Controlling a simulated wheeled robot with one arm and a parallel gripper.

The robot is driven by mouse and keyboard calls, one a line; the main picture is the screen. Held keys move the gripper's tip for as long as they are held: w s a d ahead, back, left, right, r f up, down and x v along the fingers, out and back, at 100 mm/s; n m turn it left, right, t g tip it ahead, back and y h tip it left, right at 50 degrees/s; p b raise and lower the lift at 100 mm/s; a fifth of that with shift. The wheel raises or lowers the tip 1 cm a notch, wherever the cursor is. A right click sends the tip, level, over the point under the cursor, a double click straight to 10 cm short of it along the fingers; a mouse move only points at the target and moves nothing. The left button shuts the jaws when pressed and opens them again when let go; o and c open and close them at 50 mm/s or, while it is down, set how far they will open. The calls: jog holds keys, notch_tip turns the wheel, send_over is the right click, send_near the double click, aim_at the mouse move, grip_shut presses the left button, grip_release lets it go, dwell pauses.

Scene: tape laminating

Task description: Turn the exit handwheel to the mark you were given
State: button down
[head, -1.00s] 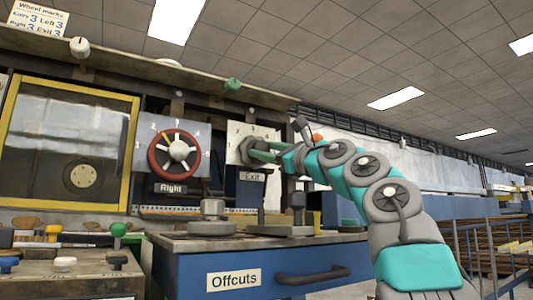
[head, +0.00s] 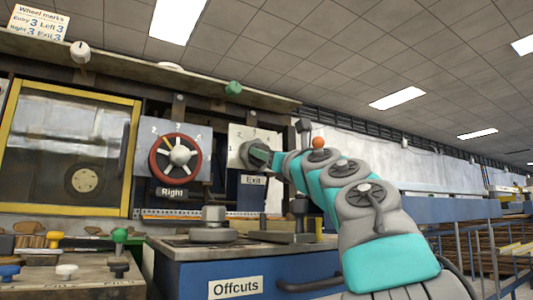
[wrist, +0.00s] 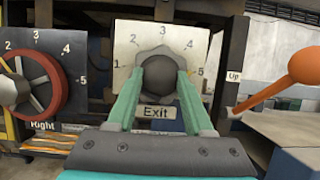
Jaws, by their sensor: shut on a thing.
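The exit handwheel (wrist: 160,82) is a dark grey round knob on a white plate (wrist: 122,32) numbered 1 to 5, above an "Exit" label (wrist: 156,112). It also shows in the head view (head: 248,154). My gripper (wrist: 160,86) has its two green fingers closed on the left and right sides of the knob. In the head view my gripper (head: 258,157) reaches the knob from the right. A sign (head: 38,20) at top left reads Exit 3.
The red-rimmed Right wheel (head: 175,157) stands close to the left of the exit plate. An orange ball-ended lever (wrist: 290,78) is close on the right, by an "Up" label. A blue Offcuts drawer (head: 235,270) and its grey top are below.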

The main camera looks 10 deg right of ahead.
dwell(0.3)
jog(key=shift+c, duration=1.4)
grip_release()
jog(key=b+v, duration=0.3)
jog(key=v, duration=0.4)
jog(key=shift+s+f, duration=0.15)
jog(key=shift+s, duration=0.25)
jog(key=shift+d, duration=0.2)
